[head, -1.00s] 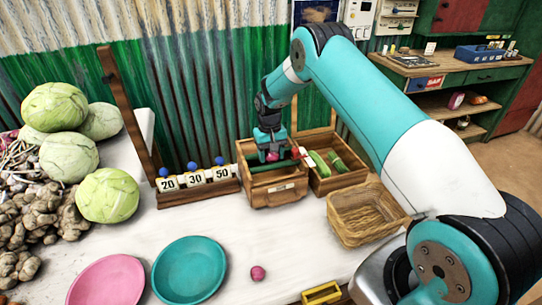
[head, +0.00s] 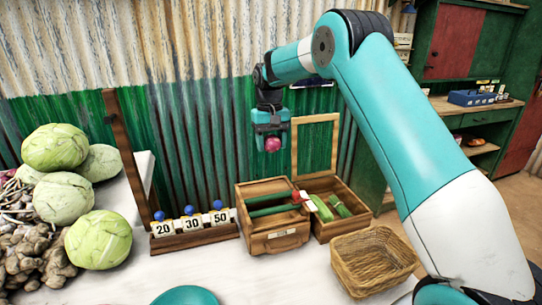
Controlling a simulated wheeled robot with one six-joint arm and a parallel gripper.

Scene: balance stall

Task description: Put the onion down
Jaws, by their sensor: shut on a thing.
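A small purple-pink onion (head: 272,144) is held between the fingers of my gripper (head: 271,138). My gripper is shut on it and points down, well above the wooden crates at the back of the table. The onion hangs in the air, apart from everything below it.
A second wooden crate (head: 352,228) holding green vegetables stands beside the first, with a wicker basket (head: 375,262) in front. A number rack (head: 195,240) and cabbages (head: 98,240) are to the left. A teal plate (head: 186,297) shows at the bottom edge. The table's middle is clear.

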